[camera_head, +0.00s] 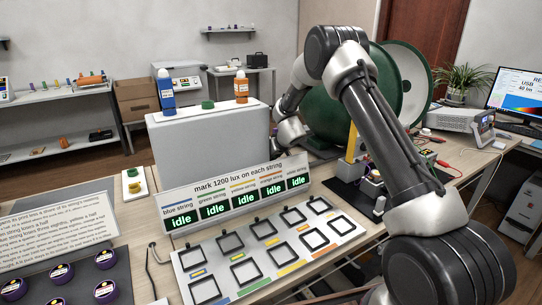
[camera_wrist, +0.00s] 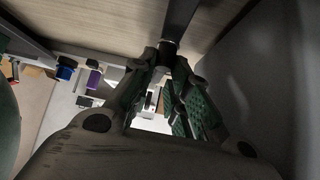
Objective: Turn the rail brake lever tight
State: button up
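In the wrist view a dark bar with a dark rounded end, which looks like the rail brake lever (camera_wrist: 179,22), comes down from the top edge. Its end sits between the tips of my gripper (camera_wrist: 168,60). The two green-padded fingers draw close together on either side of it and seem to grip it. In the head view my gripper (camera_head: 275,138) is partly hidden, low behind the right end of the grey box (camera_head: 205,135). The lever cannot be made out there.
A sign with several "Idle" displays (camera_head: 240,203) and a panel of square frames (camera_head: 265,252) stand in front of the grey box. Blue (camera_head: 166,92) and orange (camera_head: 241,87) bottles stand on the box. A large green sphere (camera_head: 330,105) is close behind my arm.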

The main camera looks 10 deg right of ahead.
jog(key=shift+o, duration=1.3)
notch_tip(320, 180, up, 10)
jog(key=shift+r, duration=0.1)
